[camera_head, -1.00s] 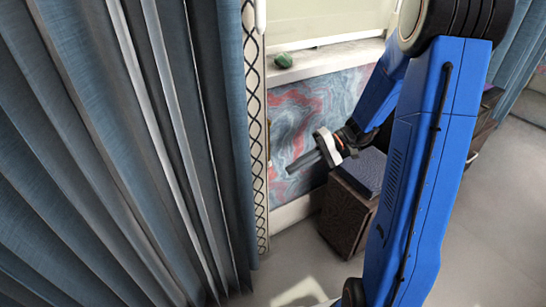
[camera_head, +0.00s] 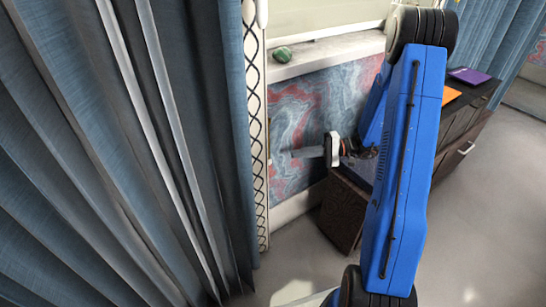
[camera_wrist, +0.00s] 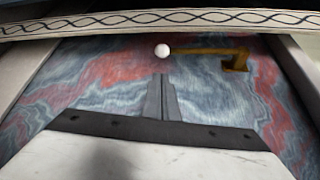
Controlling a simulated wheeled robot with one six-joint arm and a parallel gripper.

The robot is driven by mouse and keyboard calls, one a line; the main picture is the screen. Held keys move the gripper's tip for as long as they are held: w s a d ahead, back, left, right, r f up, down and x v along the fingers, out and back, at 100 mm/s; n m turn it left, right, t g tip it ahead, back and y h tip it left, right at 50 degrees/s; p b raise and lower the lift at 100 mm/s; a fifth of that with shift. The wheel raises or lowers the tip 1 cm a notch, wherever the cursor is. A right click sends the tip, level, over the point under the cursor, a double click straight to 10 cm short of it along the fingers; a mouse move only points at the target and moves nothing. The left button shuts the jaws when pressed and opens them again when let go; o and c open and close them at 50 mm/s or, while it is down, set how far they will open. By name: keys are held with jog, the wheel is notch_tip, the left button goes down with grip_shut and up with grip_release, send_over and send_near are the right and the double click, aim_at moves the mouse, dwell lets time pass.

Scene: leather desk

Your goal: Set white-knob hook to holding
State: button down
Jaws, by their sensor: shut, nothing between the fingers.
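The hook shows in the wrist view as a brass bar (camera_wrist: 205,51) with a white round knob (camera_wrist: 162,51) at its left end. Its right end meets a brass bracket (camera_wrist: 237,61) on the marbled red and blue wall panel. My gripper (camera_wrist: 160,78) is shut and empty. Its fingertips point toward the white knob and appear just below it in the picture, with a small gap. In the head view my gripper (camera_head: 284,154) points left, close to the patterned curtain edge. There the knob cannot be made out.
A blue curtain (camera_head: 120,150) fills the left, with a patterned trim band (camera_head: 257,150) along its edge. A window sill (camera_head: 325,56) holds a green stone (camera_head: 282,55). A dark cabinet (camera_head: 343,210) stands below my gripper. A purple item (camera_head: 469,75) lies at the right.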

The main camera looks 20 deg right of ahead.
jog(key=shift+x, duration=5.05)
jog(key=shift+r, duration=0.1)
